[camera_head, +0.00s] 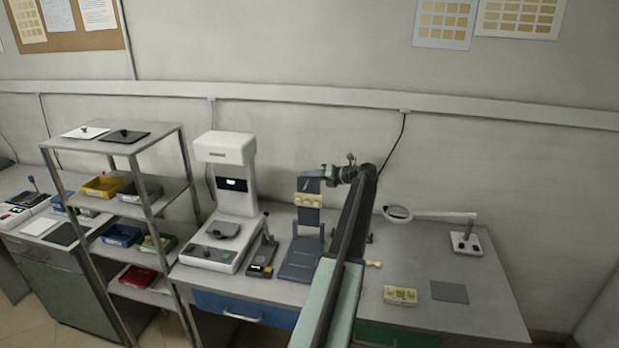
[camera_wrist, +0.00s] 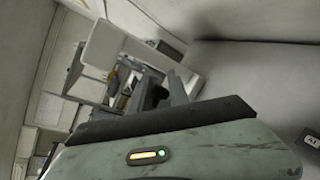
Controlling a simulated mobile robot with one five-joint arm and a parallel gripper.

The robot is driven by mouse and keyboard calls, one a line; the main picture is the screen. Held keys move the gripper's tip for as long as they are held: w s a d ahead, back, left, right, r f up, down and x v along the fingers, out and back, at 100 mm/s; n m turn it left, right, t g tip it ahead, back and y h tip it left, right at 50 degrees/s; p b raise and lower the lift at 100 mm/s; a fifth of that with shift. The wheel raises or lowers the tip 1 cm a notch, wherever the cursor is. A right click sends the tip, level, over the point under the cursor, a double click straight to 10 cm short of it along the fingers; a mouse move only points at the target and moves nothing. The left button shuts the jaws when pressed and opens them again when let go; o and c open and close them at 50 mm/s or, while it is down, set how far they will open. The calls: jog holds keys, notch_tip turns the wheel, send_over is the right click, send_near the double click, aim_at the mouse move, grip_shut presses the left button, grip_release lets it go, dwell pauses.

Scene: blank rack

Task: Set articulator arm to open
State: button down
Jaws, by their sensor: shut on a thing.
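The articulator (camera_head: 303,262) is a blue-grey device with a flat base on the bench, left of my arm. Its articulator arm (camera_head: 311,185) stands raised, roughly upright, with a cream dental model (camera_head: 308,201) on it. My gripper (camera_head: 328,174) is at the top of that arm, on its right side, and is shut on it. In the wrist view my gripper's dark fingers (camera_wrist: 163,92) point away; what lies between them is too small to tell. My own arm hides the right side of the articulator.
A white scanner-like machine (camera_head: 235,180) and a small dark device (camera_head: 263,257) stand left of the articulator. A metal rack (camera_head: 150,210) with trays is further left. A magnifier lamp (camera_head: 465,240), a cream model (camera_head: 401,295) and a grey pad (camera_head: 449,292) are on the right bench.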

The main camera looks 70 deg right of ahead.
jog(key=c, duration=1.6)
grip_release()
jog(key=shift+s+d+f, duration=0.1)
jog(key=shift+s+f, duration=0.1)
jog(key=shift+s, duration=0.1)
jog(key=o, duration=0.3)
jog(key=shift+d+f, duration=0.15)
jog(key=shift+d, duration=0.05)
jog(key=shift+o, duration=0.2)
jog(key=shift+w+a, duration=0.1)
jog(key=p+v, duration=0.2)
jog(key=v, duration=0.5)
jog(key=shift+s+r, duration=0.2)
jog(key=shift+s, duration=0.15)
jog(key=shift+a, duration=0.1)
